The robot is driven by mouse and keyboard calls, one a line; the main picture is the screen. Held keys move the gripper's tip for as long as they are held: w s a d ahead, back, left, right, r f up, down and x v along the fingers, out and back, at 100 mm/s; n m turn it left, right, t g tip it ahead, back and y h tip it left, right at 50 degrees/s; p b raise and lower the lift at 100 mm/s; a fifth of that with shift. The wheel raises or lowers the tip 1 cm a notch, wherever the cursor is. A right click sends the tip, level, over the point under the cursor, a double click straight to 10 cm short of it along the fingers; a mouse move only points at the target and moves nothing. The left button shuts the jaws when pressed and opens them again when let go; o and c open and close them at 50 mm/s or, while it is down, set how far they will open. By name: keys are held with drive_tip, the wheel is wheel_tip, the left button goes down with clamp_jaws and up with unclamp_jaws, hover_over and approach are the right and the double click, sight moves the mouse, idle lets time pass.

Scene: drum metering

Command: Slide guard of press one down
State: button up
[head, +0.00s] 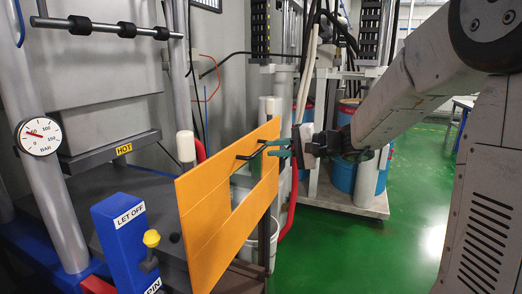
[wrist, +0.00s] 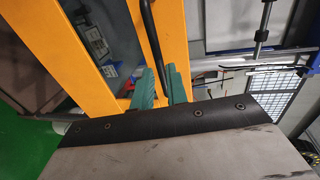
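The guard of the press is an orange panel (head: 205,205) with a window-like gap, standing upright in front of the press at the centre of the head view. A black bar handle (head: 247,156) sticks out from its upper part. My gripper (head: 279,148) has green fingers and is at the handle, on the panel's right side. In the wrist view the green fingers (wrist: 162,84) lie close together on both sides of the black bar (wrist: 150,35), and look shut on it. The orange frame (wrist: 175,35) shows behind them. The fingers hide the bar's end.
A pressure gauge (head: 40,136) is at the left. A white bucket (head: 262,245) and red hose (head: 292,210) are near the guard.

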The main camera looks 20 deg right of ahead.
sight(263, 149)
drive_tip(key=shift+x, duration=2.35)
clamp_jaws()
